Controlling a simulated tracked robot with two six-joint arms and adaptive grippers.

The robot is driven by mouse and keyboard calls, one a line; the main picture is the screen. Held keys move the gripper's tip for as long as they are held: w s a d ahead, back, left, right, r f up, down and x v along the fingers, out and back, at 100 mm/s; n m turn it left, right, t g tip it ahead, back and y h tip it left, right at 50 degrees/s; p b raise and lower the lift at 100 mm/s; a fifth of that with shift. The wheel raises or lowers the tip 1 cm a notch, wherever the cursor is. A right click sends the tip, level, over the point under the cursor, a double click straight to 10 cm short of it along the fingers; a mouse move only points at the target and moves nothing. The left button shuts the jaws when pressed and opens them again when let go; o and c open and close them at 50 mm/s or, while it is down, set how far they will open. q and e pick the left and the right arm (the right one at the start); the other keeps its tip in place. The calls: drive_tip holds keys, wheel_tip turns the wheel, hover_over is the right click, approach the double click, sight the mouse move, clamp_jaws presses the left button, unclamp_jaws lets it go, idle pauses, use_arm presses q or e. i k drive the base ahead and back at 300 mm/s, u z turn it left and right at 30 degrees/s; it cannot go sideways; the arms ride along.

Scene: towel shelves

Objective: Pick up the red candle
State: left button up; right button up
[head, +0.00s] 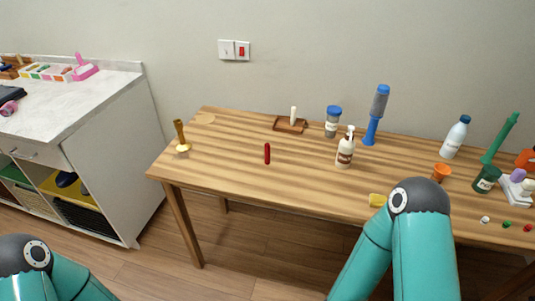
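The red candle (267,153) stands upright on the left half of the wooden table (230,165), with clear wood around it. A teal arm of mine enters at the bottom left and another at the bottom right, in front of the table. Neither gripper shows in the head view, so their states are hidden. Nothing touches the candle.
A brown wooden holder (181,135) stands left on the table. A white candle (293,116) on a brown tray (283,125), a grey jar (333,121) and a pump bottle (345,149) stand right of the red candle. A cabinet (112,155) is left of the table.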

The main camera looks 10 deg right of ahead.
sight(266, 145)
drive_tip(key=u, duration=1.3)
drive_tip(key=i, duration=0.15)
drive_tip(key=z, duration=2.9)
drive_tip(key=k, duration=0.8)
drive_tip(key=u, duration=0.7)
drive_tip(key=k, duration=0.4)
drive_tip(key=u, duration=1)
drive_tip(key=i, duration=1.4)
drive_tip(key=z, duration=0.55)
